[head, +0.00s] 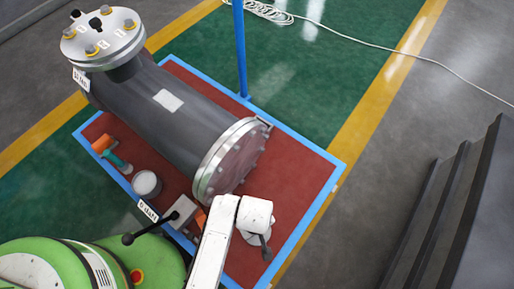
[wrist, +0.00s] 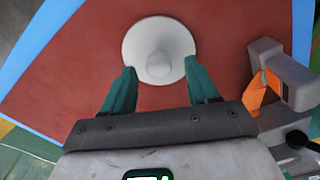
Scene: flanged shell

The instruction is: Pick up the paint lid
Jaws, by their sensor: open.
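The paint lid (wrist: 159,32) is a pale round disc with a raised round middle, lying on the red floor of the platform in the wrist view. My gripper (wrist: 159,67) is open, with its two green fingers spread apart. The fingertips show at the near left and near right edges of the lid, which lies ahead of and between them. I cannot tell whether they touch it. In the head view my white arm reaches over the right front of the platform and hides the fingers and most of the area below.
A grey box with an orange part (wrist: 282,78) stands close right of my gripper in the wrist view. A blue edge (head: 318,205) borders the platform.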

